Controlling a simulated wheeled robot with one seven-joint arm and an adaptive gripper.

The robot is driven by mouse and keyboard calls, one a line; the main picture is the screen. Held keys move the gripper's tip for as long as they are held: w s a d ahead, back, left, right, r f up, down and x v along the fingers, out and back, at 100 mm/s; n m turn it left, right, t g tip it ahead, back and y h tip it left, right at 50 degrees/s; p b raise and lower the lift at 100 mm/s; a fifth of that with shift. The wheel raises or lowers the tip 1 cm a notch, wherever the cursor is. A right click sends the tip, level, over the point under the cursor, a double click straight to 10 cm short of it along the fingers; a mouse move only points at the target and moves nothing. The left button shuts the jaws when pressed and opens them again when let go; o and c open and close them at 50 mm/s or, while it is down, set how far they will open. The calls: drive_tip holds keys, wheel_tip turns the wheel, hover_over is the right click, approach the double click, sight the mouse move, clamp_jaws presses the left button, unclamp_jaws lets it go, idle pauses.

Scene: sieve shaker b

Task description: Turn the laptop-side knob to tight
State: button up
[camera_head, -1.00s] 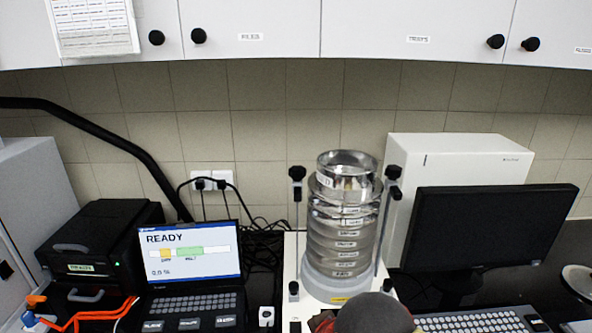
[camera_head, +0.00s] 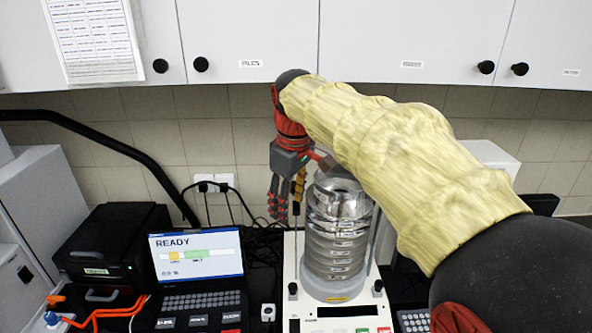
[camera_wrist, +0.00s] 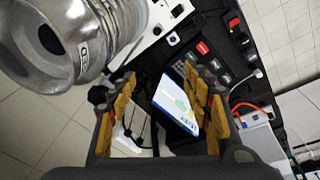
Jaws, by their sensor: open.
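The sieve stack (camera_head: 338,235) stands on the white shaker base (camera_head: 312,318). The laptop-side rod (camera_head: 295,245) rises left of the stack. Its top knob is hidden behind my gripper in the head view, and I cannot pick it out in the wrist view. My gripper (camera_head: 287,203) is open and points down at the top of this rod, left of the stack. In the wrist view my gripper (camera_wrist: 160,76) has its padded fingers apart, with the laptop (camera_wrist: 176,103) beyond them and the sieve stack (camera_wrist: 62,45) at upper left. My arm covers the other rod's knob.
The laptop (camera_head: 197,258) shows READY, left of the shaker. A black printer-like box (camera_head: 115,245) stands farther left, with orange cables (camera_head: 105,313) in front. The grey cabinets (camera_head: 255,35) hang above my arm. A white box (camera_head: 490,155) and monitor are partly hidden behind my arm.

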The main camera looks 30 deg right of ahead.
drive_tip(key=w+d+r+n+p, duration=0.1)
drive_tip(key=w+d+p, duration=0.1)
drive_tip(key=w, duration=0.2)
drive_tip(key=w+d+r+n+g+p, duration=0.1)
drive_tip(key=w+d+p, duration=0.1)
drive_tip(key=w+d, duration=0.1)
drive_tip(key=w+d+r+n+g+p, duration=0.1)
drive_tip(key=w+d+r+p, duration=0.1)
drive_tip(key=w, duration=0.3)
drive_tip(key=shift+d, duration=0.3)
drive_tip(key=shift+w+d+f, duration=0.2)
drive_tip(key=shift+w+d, duration=0.05)
wheel_tip(320, 180, down, 8)
drive_tip(key=shift+r, duration=0.2)
drive_tip(key=c, duration=0.3)
drive_tip(key=c, duration=0.8)
drive_tip(key=shift+c, duration=0.3)
